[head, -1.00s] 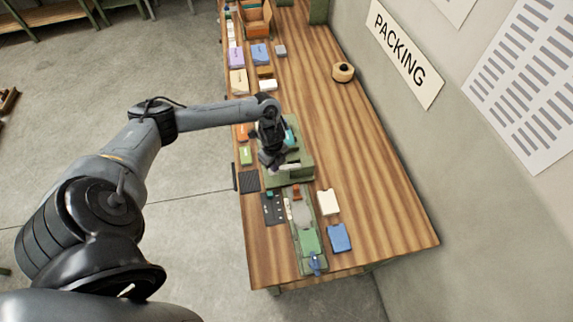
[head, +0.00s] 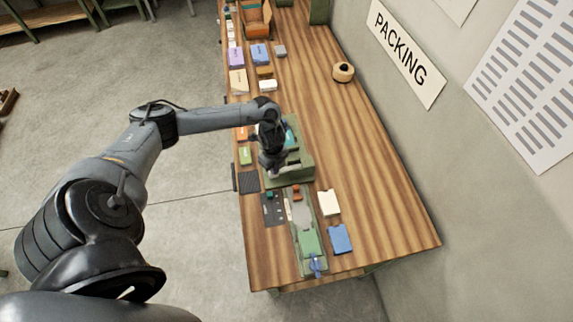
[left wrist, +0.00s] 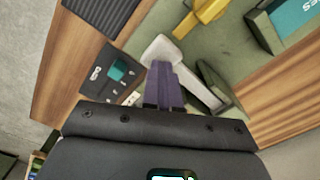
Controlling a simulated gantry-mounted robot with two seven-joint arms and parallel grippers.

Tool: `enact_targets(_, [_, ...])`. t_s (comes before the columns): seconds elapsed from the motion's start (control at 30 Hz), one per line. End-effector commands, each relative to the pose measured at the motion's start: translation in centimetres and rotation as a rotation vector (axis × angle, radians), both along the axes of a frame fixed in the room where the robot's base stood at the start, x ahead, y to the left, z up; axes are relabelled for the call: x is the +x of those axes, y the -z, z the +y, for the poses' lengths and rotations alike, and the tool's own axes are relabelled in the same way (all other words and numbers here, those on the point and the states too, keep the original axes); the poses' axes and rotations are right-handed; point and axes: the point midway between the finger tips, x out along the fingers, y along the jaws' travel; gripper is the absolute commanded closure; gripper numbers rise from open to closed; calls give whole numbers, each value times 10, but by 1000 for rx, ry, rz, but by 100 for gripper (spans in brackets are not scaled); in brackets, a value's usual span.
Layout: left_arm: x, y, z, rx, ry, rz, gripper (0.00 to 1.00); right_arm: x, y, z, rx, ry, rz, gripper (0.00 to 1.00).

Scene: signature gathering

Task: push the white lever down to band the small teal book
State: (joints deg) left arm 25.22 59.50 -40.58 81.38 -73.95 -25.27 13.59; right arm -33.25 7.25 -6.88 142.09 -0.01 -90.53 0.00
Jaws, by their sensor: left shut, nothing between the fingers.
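The green banding machine (head: 303,172) stands on the wooden bench. The small teal book (head: 291,136) sits in it, partly hidden by my left arm, and its corner shows at the upper right in the left wrist view (left wrist: 294,16). The white lever (left wrist: 162,48) has a broad pale end and a bar running down to the right. My left gripper (left wrist: 161,70) is shut and empty, its purple fingertips over or against the lever near its broad end; I cannot tell if they touch. In the head view my left gripper (head: 272,170) hides most of the lever. My right gripper is out of view.
A yellow part (left wrist: 200,16) sits near the lever. A dark panel (head: 273,208) and a green track (head: 308,240) lie nearer on the bench, with a cream block (head: 328,203) and a blue block (head: 340,238) to the right. The bench's right side is mostly clear.

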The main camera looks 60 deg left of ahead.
Motion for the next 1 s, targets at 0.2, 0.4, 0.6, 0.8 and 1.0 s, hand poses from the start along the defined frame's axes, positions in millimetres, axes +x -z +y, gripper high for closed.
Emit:
enact_targets(0.2, [0,6,-1,-1,1,1,100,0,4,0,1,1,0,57])
enact_targets(0.4, [0,10,-1,-2,1,1,100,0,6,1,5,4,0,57])
enact_targets(0.6, [0,14,-1,-2,1,1,100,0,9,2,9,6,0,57])
enact_targets(0.8, [0,13,-1,-2,1,1,100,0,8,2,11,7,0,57])
enact_targets(1.0, [0,13,-1,-2,1,1,100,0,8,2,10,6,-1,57])
